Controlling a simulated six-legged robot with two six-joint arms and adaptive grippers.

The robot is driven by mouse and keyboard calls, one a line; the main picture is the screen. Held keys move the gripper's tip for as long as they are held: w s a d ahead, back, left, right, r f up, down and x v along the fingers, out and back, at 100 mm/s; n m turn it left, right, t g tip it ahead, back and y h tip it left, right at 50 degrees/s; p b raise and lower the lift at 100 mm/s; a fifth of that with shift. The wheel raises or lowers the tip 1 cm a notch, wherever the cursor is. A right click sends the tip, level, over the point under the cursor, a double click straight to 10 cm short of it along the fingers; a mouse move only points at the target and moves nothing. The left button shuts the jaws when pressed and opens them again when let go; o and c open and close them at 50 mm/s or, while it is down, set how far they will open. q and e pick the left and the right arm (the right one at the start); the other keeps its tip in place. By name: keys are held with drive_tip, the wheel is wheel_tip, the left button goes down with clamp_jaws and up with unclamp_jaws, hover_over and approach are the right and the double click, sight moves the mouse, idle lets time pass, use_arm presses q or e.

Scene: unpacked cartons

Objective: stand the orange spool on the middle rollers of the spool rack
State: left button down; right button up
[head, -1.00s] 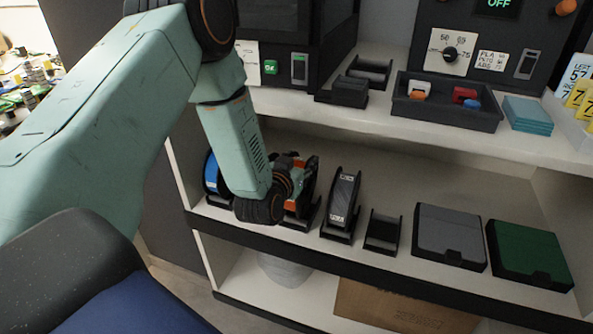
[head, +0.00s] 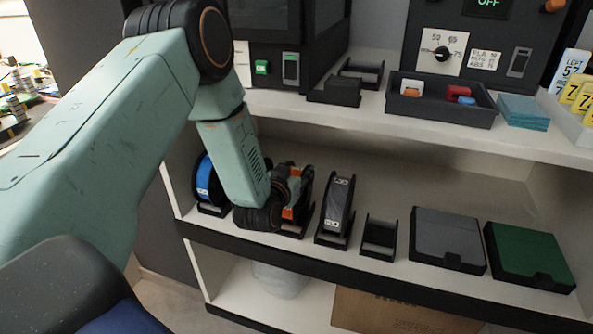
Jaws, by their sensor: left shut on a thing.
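The orange spool (head: 289,213) has black sides and stands on the lower shelf, between a blue spool and a dark grey spool. My left gripper (head: 284,190) is shut on it, and my wrist hides much of it. The spool looks upright, at a black roller cradle whose base shows just under it. I cannot tell whether it rests fully on the rollers. The blue spool (head: 203,180) stands in a cradle to its left. The dark grey spool (head: 337,208) stands in a cradle to its right. My right gripper is not in view.
An empty black cradle (head: 379,237), a grey case (head: 447,236) and a green case (head: 528,252) stand further right. The upper shelf (head: 360,118) overhangs behind, with a black tray (head: 440,110) and another cradle (head: 362,72). The shelf behind the cases is clear.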

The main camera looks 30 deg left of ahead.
use_arm(q)
drive_tip(key=shift+c, duration=2.3)
unclamp_jaws()
drive_tip(key=shift+s, duration=0.1)
drive_tip(key=shift+s+d, duration=0.1)
drive_tip(key=shift+s, duration=0.45)
drive_tip(key=v, duration=1)
drive_tip(key=shift+s+r, duration=0.2)
drive_tip(key=shift+s, duration=0.1)
drive_tip(key=shift+d, duration=0.1)
